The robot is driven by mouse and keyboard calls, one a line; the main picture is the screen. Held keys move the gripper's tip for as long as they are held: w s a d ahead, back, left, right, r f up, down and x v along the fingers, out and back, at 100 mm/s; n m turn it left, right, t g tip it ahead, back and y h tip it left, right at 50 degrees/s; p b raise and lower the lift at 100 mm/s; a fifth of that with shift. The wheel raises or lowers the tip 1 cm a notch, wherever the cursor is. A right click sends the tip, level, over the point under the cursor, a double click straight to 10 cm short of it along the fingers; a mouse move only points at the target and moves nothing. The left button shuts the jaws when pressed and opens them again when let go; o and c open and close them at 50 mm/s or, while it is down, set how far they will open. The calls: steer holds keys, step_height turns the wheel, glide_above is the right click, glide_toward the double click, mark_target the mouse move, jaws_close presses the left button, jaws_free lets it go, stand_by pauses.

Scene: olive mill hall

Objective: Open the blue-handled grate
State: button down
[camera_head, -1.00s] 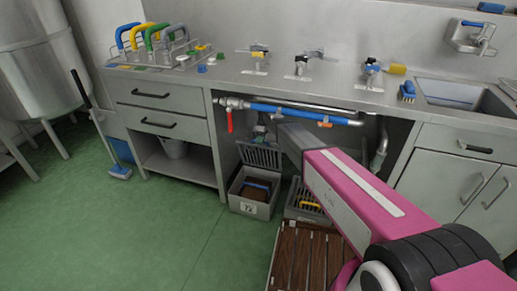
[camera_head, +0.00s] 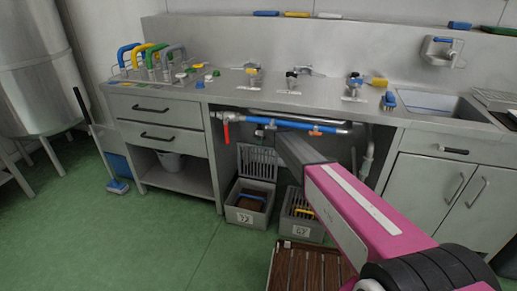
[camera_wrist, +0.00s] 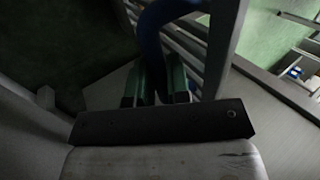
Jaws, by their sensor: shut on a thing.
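In the head view a grey slotted grate (camera_head: 257,162) stands upright at the back of the left grey box (camera_head: 236,217), under the counter. A blue bar-like thing (camera_head: 250,197) shows inside that box; I cannot tell what it is. My gripper is hidden in the head view behind my arm and under the counter. In the wrist view my gripper (camera_wrist: 155,85) has its green-edged fingers closed around a curved blue handle (camera_wrist: 168,15). Grey metal bars (camera_wrist: 190,45) run just behind the handle. The join of handle and grate is unclear.
A second grey box (camera_head: 302,230) with a yellow handle (camera_head: 303,212) stands to the right. A brown slatted panel (camera_head: 307,268) lies in front. Pipes (camera_head: 285,122) run under the counter edge. Green floor is free at left.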

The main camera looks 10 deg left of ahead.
steer(key=shift+w+a+f, duration=0.1)
stand_by(0.3)
steer(key=c, duration=1.1)
jaws_free()
